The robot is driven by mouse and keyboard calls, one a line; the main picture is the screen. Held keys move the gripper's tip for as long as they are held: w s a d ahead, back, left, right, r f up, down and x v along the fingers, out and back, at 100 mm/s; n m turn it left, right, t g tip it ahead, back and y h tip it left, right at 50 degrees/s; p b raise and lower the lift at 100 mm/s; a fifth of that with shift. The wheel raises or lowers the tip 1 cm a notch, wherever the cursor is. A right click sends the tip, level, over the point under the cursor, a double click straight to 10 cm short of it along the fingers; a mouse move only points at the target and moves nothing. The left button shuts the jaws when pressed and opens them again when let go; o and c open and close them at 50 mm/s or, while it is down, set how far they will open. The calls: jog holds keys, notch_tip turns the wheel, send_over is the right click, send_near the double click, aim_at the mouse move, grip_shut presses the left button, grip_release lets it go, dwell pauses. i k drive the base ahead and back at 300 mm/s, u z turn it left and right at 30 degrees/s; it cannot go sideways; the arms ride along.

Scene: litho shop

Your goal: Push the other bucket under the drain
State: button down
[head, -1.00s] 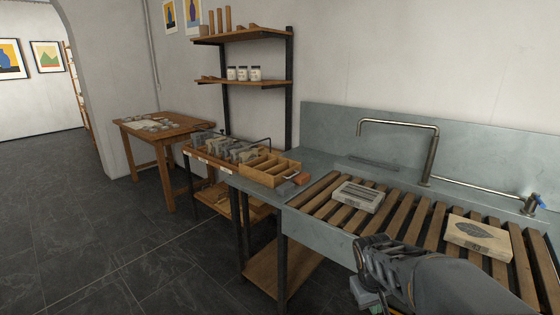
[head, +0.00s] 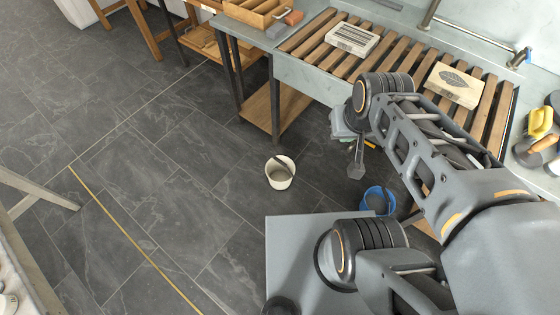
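A white bucket (head: 283,184) stands upright on the dark tiled floor, left of my gripper, with a dark, stick-like thing in it. A blue bucket (head: 366,204) stands on the floor further right, partly hidden by my arm and base. My gripper (head: 362,160) hangs in front of the slatted sink, above and between the buckets in the picture and apart from both. One finger shows pointing down; the other is mostly hidden, so its opening is unclear. I cannot make out the drain.
The sink (head: 320,80) carries a grey block (head: 352,39) and a leaf-print block (head: 455,84) on wooden slats. A trestle leg (head: 40,190) is at far left. Open floor lies between.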

aim_at(280, 170)
jog(key=u, duration=2.05)
jog(key=i, duration=1.8)
jog(key=z, duration=3)
